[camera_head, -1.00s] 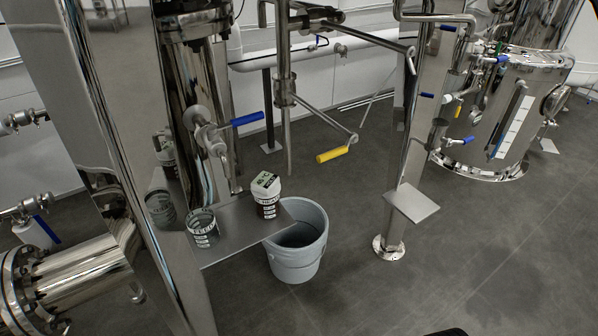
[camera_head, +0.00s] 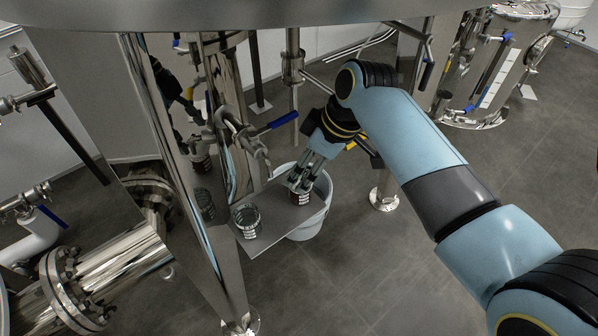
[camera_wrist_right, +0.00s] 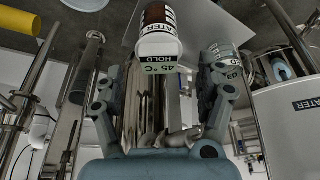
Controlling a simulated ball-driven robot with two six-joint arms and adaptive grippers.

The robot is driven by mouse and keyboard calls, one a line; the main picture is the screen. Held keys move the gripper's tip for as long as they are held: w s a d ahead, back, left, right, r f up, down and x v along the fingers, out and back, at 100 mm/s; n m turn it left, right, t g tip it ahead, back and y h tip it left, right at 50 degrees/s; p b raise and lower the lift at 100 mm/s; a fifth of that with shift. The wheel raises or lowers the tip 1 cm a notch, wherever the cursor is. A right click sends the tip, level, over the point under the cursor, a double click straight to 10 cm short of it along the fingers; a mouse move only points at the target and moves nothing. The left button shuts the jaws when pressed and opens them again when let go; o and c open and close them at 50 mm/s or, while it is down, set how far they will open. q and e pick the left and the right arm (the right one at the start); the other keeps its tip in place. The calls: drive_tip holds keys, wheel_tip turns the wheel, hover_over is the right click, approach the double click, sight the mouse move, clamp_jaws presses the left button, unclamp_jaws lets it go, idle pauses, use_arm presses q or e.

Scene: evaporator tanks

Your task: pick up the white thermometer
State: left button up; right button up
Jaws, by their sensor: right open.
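The white thermometer (camera_wrist_right: 160,52) shows in the right wrist view, with a green display reading 45 °C HOLD. It adjoins a dark brown jar with a white label (camera_wrist_right: 157,16), which also shows on the metal shelf in the head view (camera_head: 300,198). In the head view my fingers largely hide the thermometer. My right gripper (camera_head: 300,183) reaches down over the jar from the upper right. In the right wrist view its fingers (camera_wrist_right: 163,82) are spread apart, one on each side of the thermometer, with visible gaps. My left gripper is not in view.
The metal shelf (camera_head: 268,232) also holds a labelled glass beaker (camera_head: 247,221) left of the jar. A grey bucket (camera_head: 318,218) stands below the shelf's right edge. A blue-handled valve (camera_head: 283,120) and a polished steel column (camera_head: 205,215) are close by. Open floor lies right of the bucket.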

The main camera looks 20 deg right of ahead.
drive_tip(key=shift+w+a+f, duration=0.15)
drive_tip(key=shift+w+f, duration=0.05)
drive_tip(key=shift+f, duration=0.5)
drive_tip(key=shift+w+a+f, duration=0.1)
drive_tip(key=shift+a+f, duration=0.05)
drive_tip(key=shift+f, duration=0.4)
drive_tip(key=c, duration=1.2)
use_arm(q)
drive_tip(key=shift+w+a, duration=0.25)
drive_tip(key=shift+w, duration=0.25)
use_arm(e)
drive_tip(key=shift+o, duration=0.2)
drive_tip(key=shift+r, duration=0.15)
